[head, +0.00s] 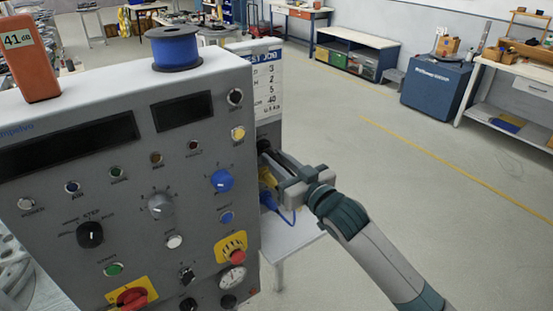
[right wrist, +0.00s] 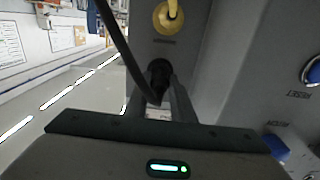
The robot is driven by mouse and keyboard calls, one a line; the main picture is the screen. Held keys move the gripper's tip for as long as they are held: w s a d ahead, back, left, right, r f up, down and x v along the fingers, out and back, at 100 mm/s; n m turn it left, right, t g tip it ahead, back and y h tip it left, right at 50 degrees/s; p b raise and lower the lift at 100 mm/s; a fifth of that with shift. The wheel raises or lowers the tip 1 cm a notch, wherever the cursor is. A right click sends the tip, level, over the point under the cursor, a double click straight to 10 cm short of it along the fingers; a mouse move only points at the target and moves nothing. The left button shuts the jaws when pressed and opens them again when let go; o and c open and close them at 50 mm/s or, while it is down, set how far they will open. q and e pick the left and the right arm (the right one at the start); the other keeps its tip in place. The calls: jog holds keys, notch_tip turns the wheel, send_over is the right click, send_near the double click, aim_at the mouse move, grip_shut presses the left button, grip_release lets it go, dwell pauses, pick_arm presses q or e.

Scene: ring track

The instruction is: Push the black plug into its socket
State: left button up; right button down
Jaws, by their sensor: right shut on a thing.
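My right gripper (head: 268,158) reaches in from the right to the side wall of the grey control cabinet (head: 215,110). It is shut on the black plug (right wrist: 158,72), which shows dark between the fingertips in the right wrist view. A black cable (right wrist: 122,48) runs from the plug up and to the left. The plug is close against the cabinet's side wall; its socket is hidden behind it, and I cannot tell how deep the plug sits. My left gripper is not in view.
A yellow plug or socket (right wrist: 168,17) with a yellow cable is on the same wall, close to the black plug. A blue cable (head: 284,214) hangs below my gripper over a pale table (head: 290,240). A blue spool (head: 174,48) stands on the cabinet.

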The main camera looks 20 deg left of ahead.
jog(key=shift+w+a, duration=0.3)
jog(key=shift+a, duration=0.1)
dwell(0.5)
jog(key=c, duration=1.4)
grip_release()
jog(key=shift+c, duration=0.2)
jog(key=shift+s+d+f+b, duration=0.1)
jog(key=shift+s+d+b, duration=0.25)
jog(key=shift+d+b, duration=0.1)
jog(key=b+v, duration=0.4)
jog(key=v, duration=1.2)
